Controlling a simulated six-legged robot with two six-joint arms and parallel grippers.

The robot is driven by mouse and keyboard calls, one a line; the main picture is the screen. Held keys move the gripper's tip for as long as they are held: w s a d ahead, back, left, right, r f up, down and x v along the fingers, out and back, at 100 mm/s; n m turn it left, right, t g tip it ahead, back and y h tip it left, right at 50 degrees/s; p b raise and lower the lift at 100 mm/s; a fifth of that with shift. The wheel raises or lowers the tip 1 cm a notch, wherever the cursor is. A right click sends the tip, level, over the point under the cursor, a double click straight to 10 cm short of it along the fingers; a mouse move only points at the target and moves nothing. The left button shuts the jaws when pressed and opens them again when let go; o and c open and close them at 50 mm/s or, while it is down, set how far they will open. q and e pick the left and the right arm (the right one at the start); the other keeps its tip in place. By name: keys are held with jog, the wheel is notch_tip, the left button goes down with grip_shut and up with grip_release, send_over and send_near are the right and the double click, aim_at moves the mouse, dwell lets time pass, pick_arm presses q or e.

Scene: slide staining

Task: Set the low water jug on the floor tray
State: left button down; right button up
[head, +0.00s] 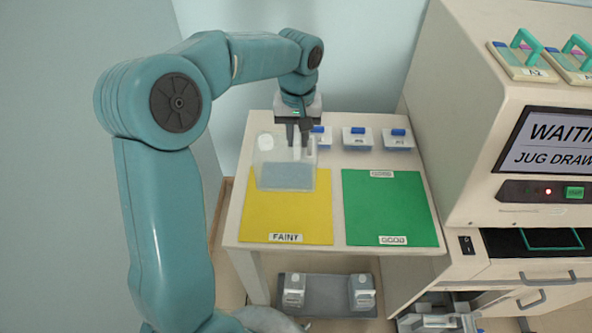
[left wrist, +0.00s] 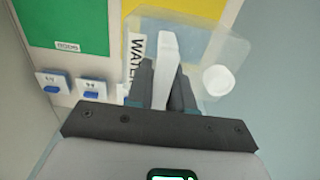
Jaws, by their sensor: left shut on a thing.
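A translucent water jug (head: 285,176) with a white cap is in the head view, over the far part of the yellow mat. In the left wrist view the jug (left wrist: 190,45) shows its cap, a WATER label and a white handle between the fingers. My left gripper (head: 297,138) is shut on that handle; it also shows in the left wrist view (left wrist: 162,85). I cannot tell whether the jug's base touches the mat. The grey floor tray (head: 326,296) lies low in front of the table, with a pale container at each end. My right gripper is not in view.
The table holds a yellow mat (head: 287,222), a green mat (head: 390,210) and several blue-topped small trays (head: 357,138) at the back. A cream machine (head: 480,110) with a screen stands at right. Pale equipment (head: 440,322) sits low beside it. The tray's middle looks clear.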

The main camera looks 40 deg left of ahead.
aim_at(298, 169)
pick_arm(q)
notch_tip(298, 169, down, 6)
jog(key=shift+s+d, duration=0.1)
jog(key=shift+d, duration=0.05)
jog(key=shift+f+p, duration=0.3)
jog(key=shift+f, duration=2.45)
jog(key=c, duration=1.4)
grip_release()
jog(key=shift+f, duration=0.1)
jog(key=o, duration=0.4)
